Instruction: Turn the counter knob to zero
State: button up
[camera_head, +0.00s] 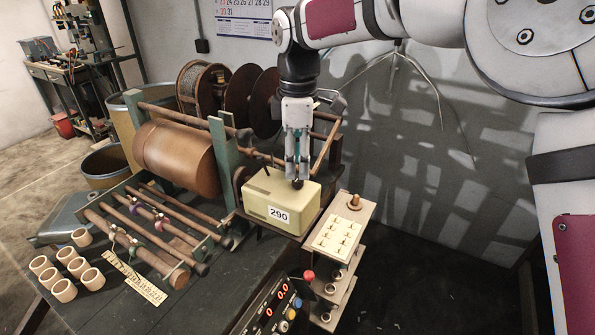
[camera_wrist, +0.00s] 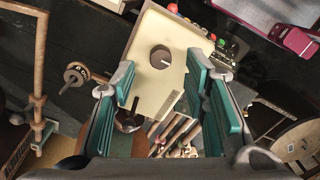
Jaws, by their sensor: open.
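The counter is a cream box (camera_head: 282,200) with a white label reading 290 on its front. In the wrist view the box (camera_wrist: 152,85) shows from above, with a round dark knob (camera_wrist: 161,57) on its top that has a light pointer mark. My gripper (camera_head: 298,178) points down just above the top of the box, over the knob. In the wrist view my gripper (camera_wrist: 160,85) has its teal finger pads spread apart, with the knob between and beyond them. It is open and empty. In the head view the fingers partly hide the knob, and contact cannot be told.
A winding machine with a brown roller (camera_head: 175,158) stands left of the counter. A control panel with a red display (camera_head: 275,305) is in front. A cream block with brass parts (camera_head: 340,238) stands close on the right. Cardboard cores (camera_head: 65,290) lie at the left.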

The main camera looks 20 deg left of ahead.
aim_at(298, 178)
jog(key=shift+s+f, duration=0.1)
jog(key=shift+f, duration=1.75)
grip_shut()
